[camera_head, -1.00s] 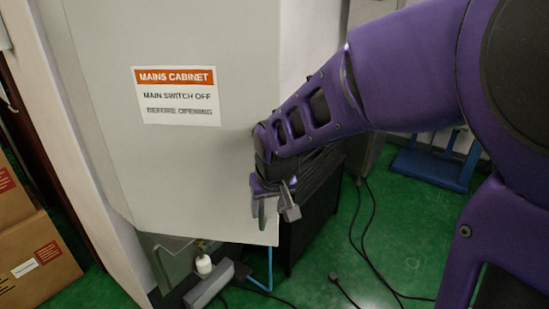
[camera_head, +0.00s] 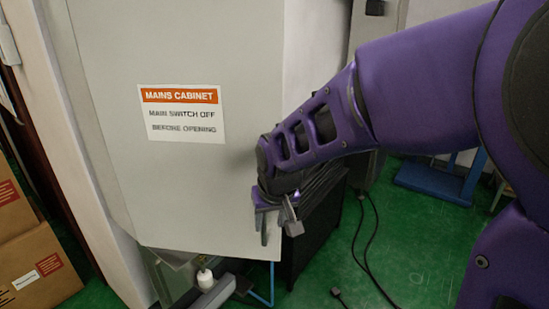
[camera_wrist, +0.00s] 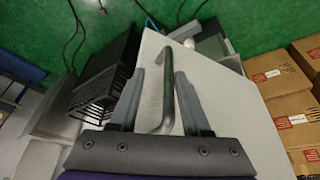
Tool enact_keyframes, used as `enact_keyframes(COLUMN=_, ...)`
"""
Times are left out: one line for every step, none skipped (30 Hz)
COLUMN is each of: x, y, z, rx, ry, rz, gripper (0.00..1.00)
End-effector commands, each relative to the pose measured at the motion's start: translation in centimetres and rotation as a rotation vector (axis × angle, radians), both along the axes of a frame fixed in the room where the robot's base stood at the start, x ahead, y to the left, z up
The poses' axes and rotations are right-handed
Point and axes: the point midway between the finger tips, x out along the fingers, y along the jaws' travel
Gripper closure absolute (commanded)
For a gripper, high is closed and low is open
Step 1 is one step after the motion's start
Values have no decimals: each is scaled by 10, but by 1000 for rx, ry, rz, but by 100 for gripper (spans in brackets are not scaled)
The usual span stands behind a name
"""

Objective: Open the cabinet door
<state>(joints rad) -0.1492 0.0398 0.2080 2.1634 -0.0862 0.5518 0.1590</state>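The cabinet door (camera_head: 190,190) is a large pale grey panel with an orange and white "MAINS CABINET" sign (camera_head: 180,113). It also shows in the wrist view (camera_wrist: 225,105). My gripper (camera_head: 278,226) is at the door's lower right edge, pointing down. In the wrist view, its two fingers (camera_wrist: 159,73) are spread apart. A bent grey bar handle (camera_wrist: 172,100) lies between the fingers in that view, with gaps on both sides. I cannot tell how deep the handle sits between them. The handle is hidden in the head view.
Cardboard boxes (camera_head: 35,265) stand on the left. A dark slatted unit (camera_wrist: 98,95) is close beside the door. Black cables (camera_head: 370,235) lie on the green floor (camera_head: 415,265). A blue stand (camera_head: 435,180) is at the back right. Grey equipment (camera_head: 210,295) sits below the door.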

Motion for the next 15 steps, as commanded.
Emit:
enact_keyframes(x=-2, y=0, z=6, rx=0, ry=0, rz=0, gripper=53)
enact_keyframes(x=-2, y=0, z=8, rx=0, ry=0, rz=0, gripper=53)
enact_keyframes(x=-3, y=0, z=11, rx=1, ry=0, rz=0, gripper=53)
enact_keyframes(x=-4, y=0, z=13, rx=1, ry=0, rz=0, gripper=53)
enact_keyframes(x=-5, y=0, z=15, rx=1, ry=-1, rz=1, gripper=53)
enact_keyframes(x=-6, y=0, z=17, rx=1, ry=-1, rz=1, gripper=53)
enact_keyframes(x=-7, y=0, z=19, rx=1, ry=-1, rz=1, gripper=53)
enact_keyframes(x=-8, y=0, z=21, rx=1, ry=-1, rz=1, gripper=53)
enact_keyframes(x=-9, y=0, z=24, rx=1, ry=0, rz=1, gripper=53)
enact_keyframes(x=-10, y=0, z=26, rx=1, ry=0, rz=1, gripper=53)
enact_keyframes(x=-11, y=0, z=28, rx=1, ry=0, rz=1, gripper=53)
enact_keyframes(x=-12, y=0, z=30, rx=0, ry=0, rz=1, gripper=53)
enact_keyframes(x=-13, y=0, z=32, rx=0, ry=0, rz=1, gripper=53)
enact_keyframes(x=-14, y=0, z=34, rx=-1, ry=0, rz=2, gripper=53)
enact_keyframes(x=-15, y=0, z=37, rx=0, ry=-1, rz=2, gripper=53)
